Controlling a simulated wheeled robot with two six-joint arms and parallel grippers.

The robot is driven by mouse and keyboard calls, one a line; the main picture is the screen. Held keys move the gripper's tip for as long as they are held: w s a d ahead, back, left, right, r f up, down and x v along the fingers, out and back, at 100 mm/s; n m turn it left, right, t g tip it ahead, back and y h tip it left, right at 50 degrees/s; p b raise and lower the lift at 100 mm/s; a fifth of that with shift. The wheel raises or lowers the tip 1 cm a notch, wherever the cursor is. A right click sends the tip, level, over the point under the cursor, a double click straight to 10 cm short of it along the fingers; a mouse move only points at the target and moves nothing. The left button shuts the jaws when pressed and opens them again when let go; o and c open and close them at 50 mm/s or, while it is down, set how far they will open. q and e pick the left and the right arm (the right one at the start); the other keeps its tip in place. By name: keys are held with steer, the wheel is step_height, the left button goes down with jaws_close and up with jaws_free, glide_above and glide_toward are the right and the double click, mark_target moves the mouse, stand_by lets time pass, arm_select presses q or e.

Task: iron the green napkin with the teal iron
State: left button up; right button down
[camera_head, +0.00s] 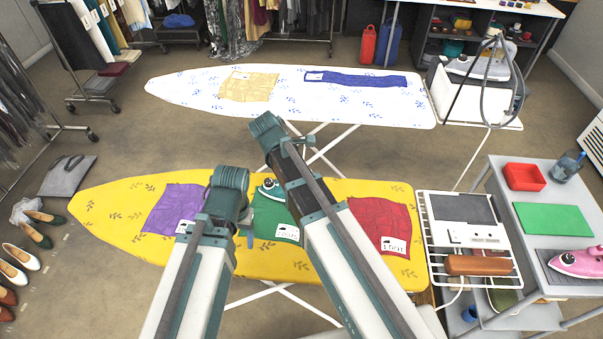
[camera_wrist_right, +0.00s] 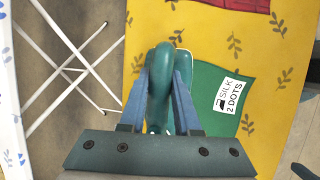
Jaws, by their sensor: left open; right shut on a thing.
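The green napkin (camera_head: 268,218) lies on the yellow ironing board (camera_head: 110,205), between a purple and a red napkin. Its white tag reads "SILK 2 DOTS" in the right wrist view, where the napkin (camera_wrist_right: 207,85) shows right of the iron. The teal iron (camera_head: 270,187) is at the napkin's far edge in the head view, partly behind my right arm. My right gripper (camera_wrist_right: 162,88) is shut on the handle of the teal iron (camera_wrist_right: 163,65). Whether its sole touches the cloth is hidden. My left gripper (camera_head: 250,238) is open and empty, above the napkin's left side.
The purple napkin (camera_head: 173,208) and red napkin (camera_head: 380,226) flank the green one. A wire rest (camera_head: 428,240) with a control box is at the board's right end. A grey cart (camera_head: 545,245) holds a pink iron (camera_head: 580,262). A white ironing board (camera_head: 190,90) stands behind.

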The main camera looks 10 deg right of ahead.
steer(key=shift+r+p, duration=2.5)
steer(key=shift+r, duration=0.3)
